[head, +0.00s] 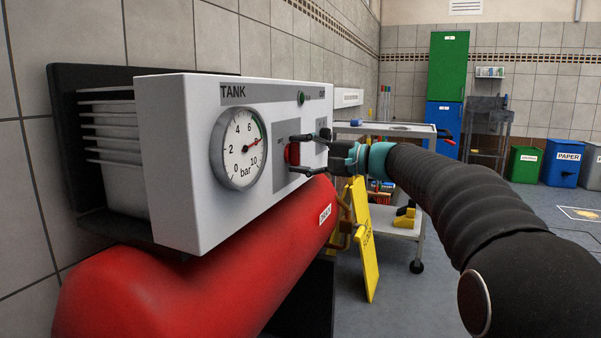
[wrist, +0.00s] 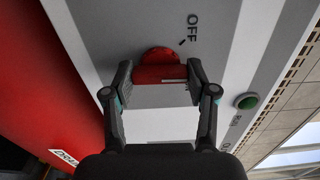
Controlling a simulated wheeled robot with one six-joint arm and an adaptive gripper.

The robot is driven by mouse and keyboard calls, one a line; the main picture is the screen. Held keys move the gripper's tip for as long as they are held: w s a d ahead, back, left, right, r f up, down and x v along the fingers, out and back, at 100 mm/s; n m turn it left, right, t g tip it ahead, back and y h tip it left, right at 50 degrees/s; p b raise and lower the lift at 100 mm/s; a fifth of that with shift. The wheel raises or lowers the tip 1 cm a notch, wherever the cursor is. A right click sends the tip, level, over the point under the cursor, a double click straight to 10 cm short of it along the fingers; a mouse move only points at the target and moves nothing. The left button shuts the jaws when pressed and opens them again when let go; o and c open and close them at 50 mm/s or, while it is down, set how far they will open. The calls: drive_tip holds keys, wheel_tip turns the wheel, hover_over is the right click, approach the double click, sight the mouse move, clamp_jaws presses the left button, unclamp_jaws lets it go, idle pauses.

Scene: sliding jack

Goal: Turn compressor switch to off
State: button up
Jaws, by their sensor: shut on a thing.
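The compressor's light panel (head: 182,170) carries a TANK label and a round pressure gauge (head: 239,148) with its needle between 6 and 8. The red rotary switch (head: 292,153) sits on a grey plate right of the gauge, partly hidden by my gripper (head: 305,153). In the wrist view, the red switch (wrist: 160,68) has its handle bar between my two fingertips (wrist: 160,78), which are shut on it. The bar lies nearly level in that view. The OFF mark (wrist: 192,30) is printed above and right of the switch, with a short tick below it.
A green lamp (wrist: 246,102) sits on the panel beside the switch. The red tank (head: 190,265) lies below the panel. A yellow floor sign (head: 364,240) and a cart (head: 400,222) stand behind my arm. Open floor shows at the right.

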drive_tip(key=n+b, duration=0.1)
drive_tip(key=n, duration=0.3)
drive_tip(key=shift+n, duration=0.4)
drive_tip(key=n, duration=0.4)
drive_tip(key=shift+n, duration=0.3)
drive_tip(key=o, duration=1.2)
drive_tip(key=shift+c, duration=0.2)
drive_tip(key=v, duration=1.2)
